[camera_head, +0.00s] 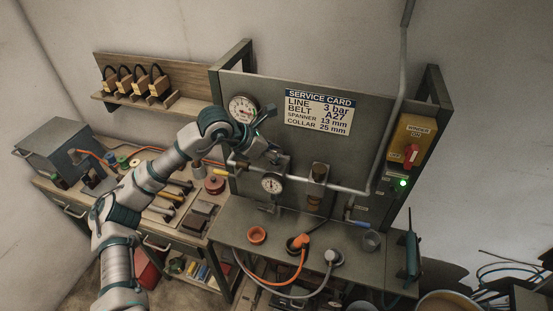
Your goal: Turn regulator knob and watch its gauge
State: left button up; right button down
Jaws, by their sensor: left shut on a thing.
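My left arm reaches up from the lower left to the upright panel. My left gripper (272,153) is shut at the regulator on the pipe, just above the small gauge. The gripper and wrist hide most of the regulator knob, so its turn position cannot be read. The small round gauge (271,183) has a white face and hangs below the gripper; its needle is too small to read. A larger white gauge (242,109) sits higher on the panel, partly behind my wrist. My right gripper is not in view.
A service card (319,111) is on the panel. A yellow switch box (409,147) with a red handle and a green light (403,183) are at right. Tools lie on the left bench.

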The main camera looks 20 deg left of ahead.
pick_arm(q)
jog(key=shift+n+t+y+b, duration=0.7)
jog(key=shift+n+b, duration=0.2)
jog(key=shift+n, duration=0.3)
jog(key=shift+w, duration=0.1)
jog(key=o, duration=0.9)
jog(key=shift+o, duration=1.2)
jog(key=shift+w, duration=0.1)
jog(key=shift+a, duration=0.1)
jog(key=shift+r, duration=0.1)
jog(key=v, duration=1.1)
jog(key=shift+s+a+r, duration=0.2)
jog(key=shift+s+a, duration=0.05)
